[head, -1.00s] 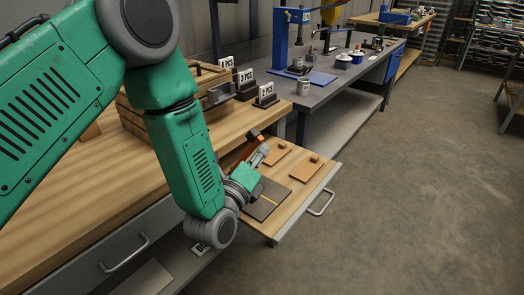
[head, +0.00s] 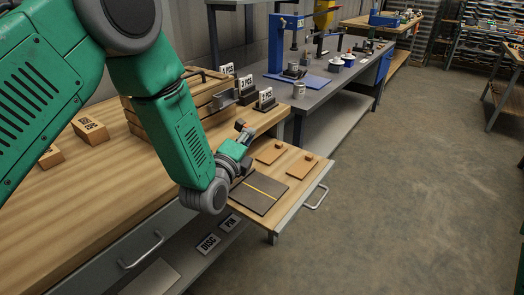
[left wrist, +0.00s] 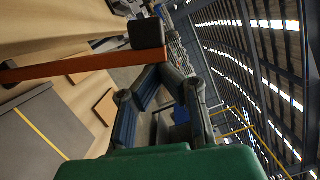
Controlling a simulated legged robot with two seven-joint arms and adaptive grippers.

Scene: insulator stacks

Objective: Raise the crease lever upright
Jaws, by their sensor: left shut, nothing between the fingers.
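The crease lever is an orange-red bar (left wrist: 70,65) with a black knob (left wrist: 146,34), crossing the upper left of the left wrist view. In the head view only its dark knob (head: 240,124) shows clearly, and my arm hides most of the bar. My left gripper (head: 245,138) is shut and empty, close beside the lever's knob end. Its fingers (left wrist: 163,72) show just below the knob in the left wrist view. I cannot tell whether they touch the lever. The dark plate with a yellow crease line (head: 272,203) lies flat by the lever's base. My right gripper is out of view.
The pull-out board (head: 290,208) also carries two brown pads with small knobs (head: 270,153) (head: 299,169). Stacked wooden boxes (head: 203,98) and number signs stand behind. Wooden blocks (head: 90,130) lie left on the bench. The floor to the right is clear.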

